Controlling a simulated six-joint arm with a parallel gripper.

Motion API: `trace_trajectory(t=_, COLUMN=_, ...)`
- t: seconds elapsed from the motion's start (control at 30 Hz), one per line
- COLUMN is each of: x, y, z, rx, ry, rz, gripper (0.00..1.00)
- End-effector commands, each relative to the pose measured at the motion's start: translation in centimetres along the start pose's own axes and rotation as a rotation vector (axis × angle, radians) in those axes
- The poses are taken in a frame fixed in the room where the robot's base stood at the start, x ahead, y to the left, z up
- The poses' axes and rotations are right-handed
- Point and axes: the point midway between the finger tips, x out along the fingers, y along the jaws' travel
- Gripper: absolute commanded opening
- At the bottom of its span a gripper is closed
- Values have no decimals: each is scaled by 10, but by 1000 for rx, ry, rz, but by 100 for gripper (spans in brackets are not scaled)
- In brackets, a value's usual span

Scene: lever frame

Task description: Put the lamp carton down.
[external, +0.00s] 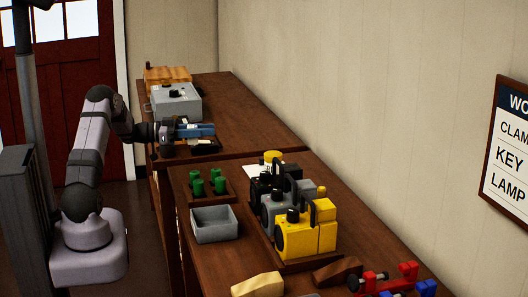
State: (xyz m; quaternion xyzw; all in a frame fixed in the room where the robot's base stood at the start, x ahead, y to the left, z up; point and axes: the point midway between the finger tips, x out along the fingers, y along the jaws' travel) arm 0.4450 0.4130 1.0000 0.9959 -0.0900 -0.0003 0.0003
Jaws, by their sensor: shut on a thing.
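My gripper (172,137) is over the front part of the far bench, reaching in from the left. It is shut on a small blue, box-like thing (198,130), which I take to be the lamp carton. The blue thing points right from the jaws, roughly level. Just below it is a dark, flat tray-like thing (208,146) on the bench. I cannot tell whether the blue thing touches it. The jaws hide the carton's left end.
A grey box with a black knob (177,101) stands close behind the gripper, with a wooden box (167,74) beyond. The near bench holds green pegs (197,187), a grey bin (214,224) and yellow, grey and black devices (298,237). The far bench's right side (250,125) is clear.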

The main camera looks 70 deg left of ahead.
Motion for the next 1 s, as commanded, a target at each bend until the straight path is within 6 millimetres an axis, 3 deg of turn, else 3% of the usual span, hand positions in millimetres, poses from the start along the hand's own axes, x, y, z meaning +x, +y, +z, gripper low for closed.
trace_trajectory(t=0.53, x=0, y=0, z=-88, rx=0, ry=0, rz=0, gripper=5)
trace_trajectory(t=0.7, x=0, y=0, z=-98, rx=0, ry=0, rz=0, gripper=5)
trace_trajectory(t=1.0, x=0, y=0, z=-97, rx=0, ry=0, rz=0, gripper=5)
